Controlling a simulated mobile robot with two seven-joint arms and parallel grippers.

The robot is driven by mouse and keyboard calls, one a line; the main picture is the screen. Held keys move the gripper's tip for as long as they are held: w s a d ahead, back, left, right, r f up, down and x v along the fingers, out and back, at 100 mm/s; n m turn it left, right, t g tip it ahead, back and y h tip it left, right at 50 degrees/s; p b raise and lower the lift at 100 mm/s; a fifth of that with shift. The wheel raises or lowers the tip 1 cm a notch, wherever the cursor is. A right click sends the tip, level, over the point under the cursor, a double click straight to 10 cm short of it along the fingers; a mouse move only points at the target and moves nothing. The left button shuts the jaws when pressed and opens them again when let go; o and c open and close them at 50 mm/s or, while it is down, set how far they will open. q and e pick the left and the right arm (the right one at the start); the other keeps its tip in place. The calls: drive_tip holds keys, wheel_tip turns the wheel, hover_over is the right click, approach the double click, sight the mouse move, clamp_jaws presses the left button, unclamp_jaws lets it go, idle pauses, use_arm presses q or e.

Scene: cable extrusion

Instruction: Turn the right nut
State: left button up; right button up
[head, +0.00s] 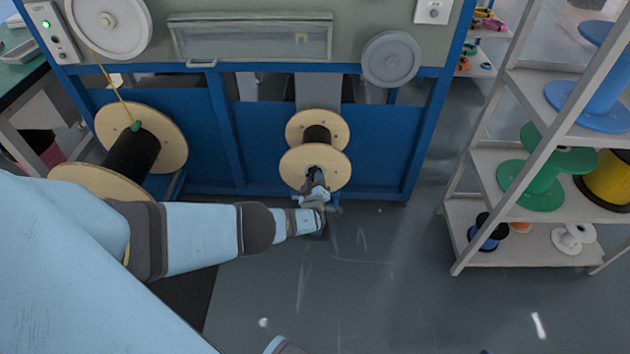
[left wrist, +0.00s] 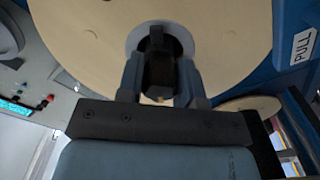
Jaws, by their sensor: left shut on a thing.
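The wooden spool (head: 328,172) with dark cable on its core is mounted low in the middle of the blue machine frame. My left gripper (head: 316,182) reaches its near face at the centre. In the left wrist view, the two grey fingers of the left gripper (left wrist: 160,72) stand on either side of a dark nut (left wrist: 158,45) at the hub of the pale spool disc (left wrist: 80,30). They are shut on the nut. The gripper hides part of the hub in the head view. My right gripper is not in view.
A larger wooden spool (head: 155,125) with black cable stands left, behind my left arm. A grey shelf rack (head: 480,160) holding coloured spools stands on the right. The grey floor (head: 390,280) between is open. A control panel (left wrist: 40,110) shows in the left wrist view.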

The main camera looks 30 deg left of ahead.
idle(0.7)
use_arm(q)
drive_tip(key=o, duration=0.9)
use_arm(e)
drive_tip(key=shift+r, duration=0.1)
use_arm(q)
drive_tip(key=shift+s+d+r+p, duration=0.1)
drive_tip(key=shift+s+d+p, duration=0.15)
drive_tip(key=shift+s+p, duration=0.15)
drive_tip(key=p+v, duration=0.7)
drive_tip(key=v, duration=0.6)
drive_tip(key=shift+a, duration=0.1)
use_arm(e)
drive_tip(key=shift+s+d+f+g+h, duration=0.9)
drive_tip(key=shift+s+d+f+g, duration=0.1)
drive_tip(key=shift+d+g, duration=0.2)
